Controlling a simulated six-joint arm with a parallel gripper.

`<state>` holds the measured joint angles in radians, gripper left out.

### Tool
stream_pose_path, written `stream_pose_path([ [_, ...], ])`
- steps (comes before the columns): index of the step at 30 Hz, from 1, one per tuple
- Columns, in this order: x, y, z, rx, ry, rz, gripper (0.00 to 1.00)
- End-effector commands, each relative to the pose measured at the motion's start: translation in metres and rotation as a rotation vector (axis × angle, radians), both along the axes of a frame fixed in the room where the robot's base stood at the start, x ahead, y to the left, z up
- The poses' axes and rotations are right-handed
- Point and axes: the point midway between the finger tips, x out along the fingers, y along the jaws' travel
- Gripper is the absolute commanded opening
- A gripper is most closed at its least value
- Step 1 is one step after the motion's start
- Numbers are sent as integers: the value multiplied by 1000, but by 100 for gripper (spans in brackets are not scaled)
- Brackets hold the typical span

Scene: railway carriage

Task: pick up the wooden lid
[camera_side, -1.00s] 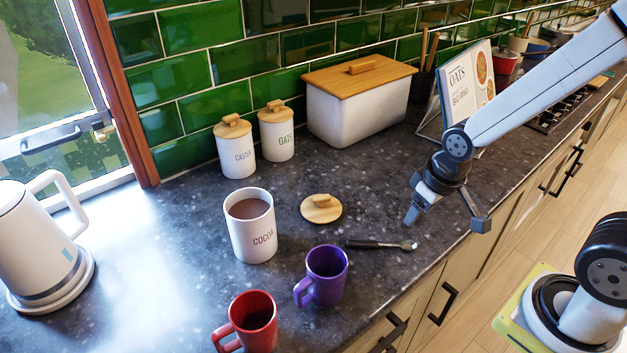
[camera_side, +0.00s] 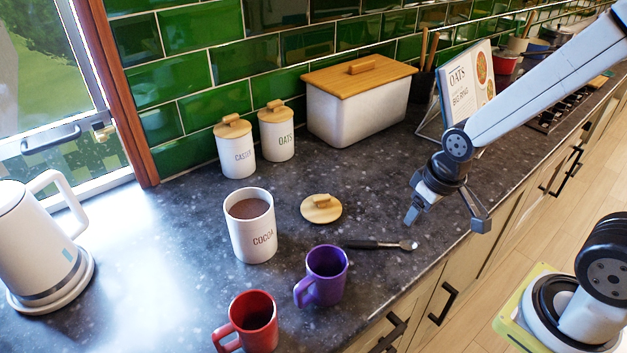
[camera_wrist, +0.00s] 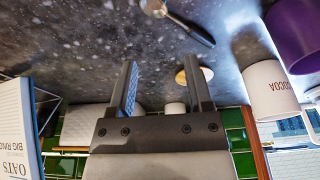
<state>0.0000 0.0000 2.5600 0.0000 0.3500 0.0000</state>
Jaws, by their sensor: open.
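The wooden lid (camera_side: 321,209), round and light with a small knob, lies flat on the dark worktop beside the open white cocoa canister (camera_side: 251,226). In the wrist view the lid (camera_wrist: 181,77) shows partly hidden behind the right-hand finger. My gripper (camera_side: 447,217) is open and empty, above the worktop to the right of the lid and apart from it. Its two fingers (camera_wrist: 163,86) show widely spread in the wrist view. The canister holds brown powder and also shows in the wrist view (camera_wrist: 270,88).
A purple mug (camera_side: 327,273) and red mug (camera_side: 256,322) stand in front. Two lidded canisters (camera_side: 236,152), a bread bin (camera_side: 356,112) and a cookbook (camera_side: 466,80) stand behind. The kettle (camera_side: 38,245) is far left.

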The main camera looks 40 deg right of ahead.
Motion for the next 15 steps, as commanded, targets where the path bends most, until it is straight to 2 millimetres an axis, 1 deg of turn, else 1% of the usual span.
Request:
stream_pose_path([
  [10, 1, 0, 0, 5, 5, -11, 68],
  [15, 3, -1, -5, 44, 51, -99, 68],
])
